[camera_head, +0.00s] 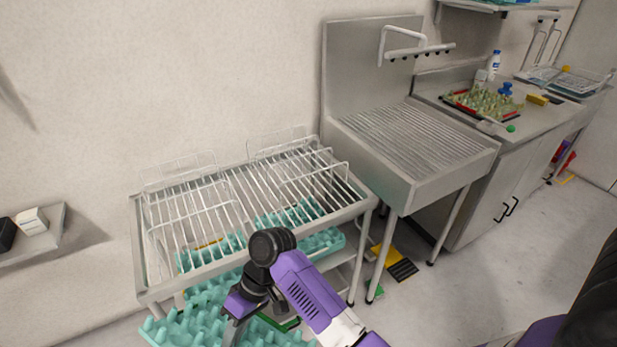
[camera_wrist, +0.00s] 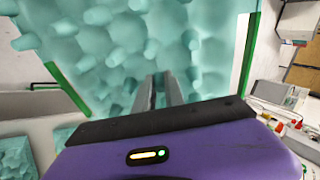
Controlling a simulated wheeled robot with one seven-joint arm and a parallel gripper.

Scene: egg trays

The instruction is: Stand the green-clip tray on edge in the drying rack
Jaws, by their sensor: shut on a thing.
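The green-clip tray is a teal, knobbly egg tray (camera_head: 190,325) low in the head view, in front of the drying rack; its lower part is cut off by the frame. In the wrist view the tray (camera_wrist: 110,45) fills the upper middle, with a green clip strip on the right (camera_wrist: 245,55) and another on the left (camera_wrist: 68,85). My gripper (camera_head: 237,328) is shut on the tray; its fingers (camera_wrist: 165,90) reach to the tray's face, and their tips are partly hidden. The drying rack (camera_head: 245,205) is a wire grid with upright wire dividers on a metal stand.
More teal trays (camera_head: 325,243) lie beneath the rack's wires. A steel sink unit (camera_head: 415,150) stands to the right of the rack. Beyond it a counter holds a tray of pale green pieces (camera_head: 483,102) and a bottle (camera_head: 494,66). The rack top looks empty.

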